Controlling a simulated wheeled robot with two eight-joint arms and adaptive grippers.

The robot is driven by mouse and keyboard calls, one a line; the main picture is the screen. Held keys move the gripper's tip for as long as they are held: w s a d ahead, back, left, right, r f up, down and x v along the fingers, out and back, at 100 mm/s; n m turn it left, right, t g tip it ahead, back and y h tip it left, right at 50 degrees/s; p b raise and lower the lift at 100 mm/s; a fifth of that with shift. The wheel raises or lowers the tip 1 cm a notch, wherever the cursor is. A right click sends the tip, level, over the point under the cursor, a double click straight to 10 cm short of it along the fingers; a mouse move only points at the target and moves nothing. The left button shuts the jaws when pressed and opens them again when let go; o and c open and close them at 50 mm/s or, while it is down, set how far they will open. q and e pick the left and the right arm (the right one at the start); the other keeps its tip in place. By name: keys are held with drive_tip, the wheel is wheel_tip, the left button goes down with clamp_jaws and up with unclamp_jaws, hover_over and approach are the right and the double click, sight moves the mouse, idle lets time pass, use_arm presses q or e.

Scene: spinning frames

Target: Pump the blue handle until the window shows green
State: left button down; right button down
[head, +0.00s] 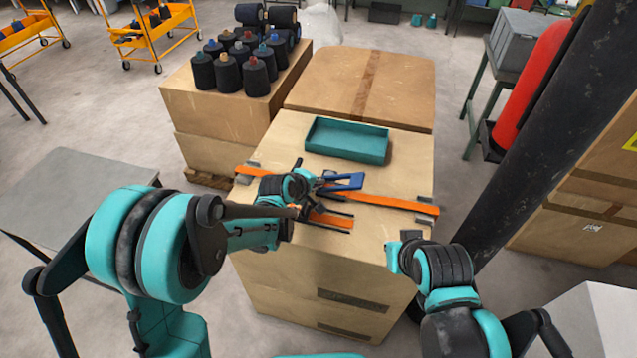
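The blue handle (343,181) belongs to a small strapping tool on the top of a cardboard box (290,140), over an orange strap (385,201). The handle points to the right. My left gripper (318,186) is at the left end of the tool, close to the handle. Its fingers are small and partly hidden by my wrist, so I cannot tell whether they touch or hold it. The window and its colour cannot be made out. My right gripper (408,238) is by the box's front right corner, apart from the tool; its fingers are unclear.
A teal tray (347,141) lies on the box behind the tool. Dark thread cones (228,73) stand on a carton at the back left. A black column (535,130) and a red cylinder (530,80) are on the right. A grey table (70,196) is at left.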

use_arm(q)
drive_tip(key=shift+s+d+f, duration=0.3)
drive_tip(key=shift+s, duration=0.05)
drive_tip(key=shift+w+a+r+p, duration=0.1)
drive_tip(key=shift+w+r+p, duration=0.2)
drive_tip(key=shift+r+p, duration=0.25)
drive_tip(key=shift+w+a+r+p, duration=0.1)
drive_tip(key=shift+w+r+p, duration=0.15)
drive_tip(key=shift+r+p, duration=0.25)
drive_tip(key=shift+s+a+r, duration=0.2)
drive_tip(key=shift+a+r, duration=0.05)
drive_tip(key=shift+r, duration=0.2)
drive_tip(key=shift+w+f, duration=0.15)
drive_tip(key=shift+a, duration=0.1)
drive_tip(key=r+p, duration=0.1)
drive_tip(key=a+r+p, duration=0.1)
drive_tip(key=r, duration=0.1)
drive_tip(key=a+r+p, duration=0.1)
drive_tip(key=shift+w+a+r, duration=0.1)
drive_tip(key=shift+w+r, duration=0.2)
drive_tip(key=shift+w, duration=0.05)
